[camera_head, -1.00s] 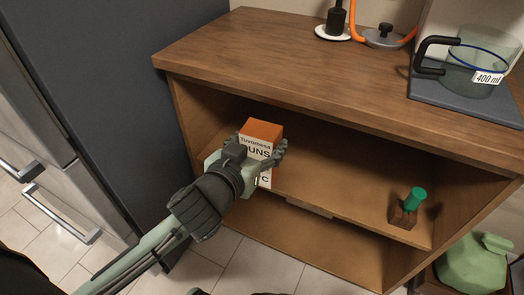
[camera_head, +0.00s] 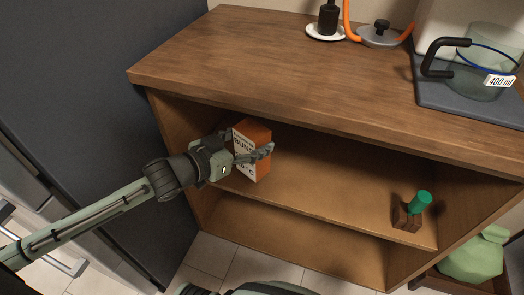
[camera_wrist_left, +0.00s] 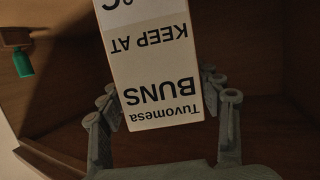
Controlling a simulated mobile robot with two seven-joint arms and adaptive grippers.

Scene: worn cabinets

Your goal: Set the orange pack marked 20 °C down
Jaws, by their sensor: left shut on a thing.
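The orange pack (camera_head: 257,135) has a white label reading "BUNS" and part of a "°C" marking; the number is not readable. It is upright inside the open cabinet, over the middle shelf (camera_head: 325,190). I cannot tell whether its base touches the shelf. My left gripper (camera_head: 254,150) reaches in from the left and is shut on the pack. In the left wrist view the pack (camera_wrist_left: 155,75) sits between the two fingers (camera_wrist_left: 160,92), its label upside down with "Tuvomesa BUNS KEEP AT". My right gripper is not in view.
A small brown block with a green knob (camera_head: 419,202) stands at the shelf's right end, with bare shelf between. The cabinet top (camera_head: 260,55) overhangs the pack. A glass jug (camera_head: 478,75) stands on it. A dark grey appliance (camera_head: 75,90) is left; a green container (camera_head: 472,258) is lower right.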

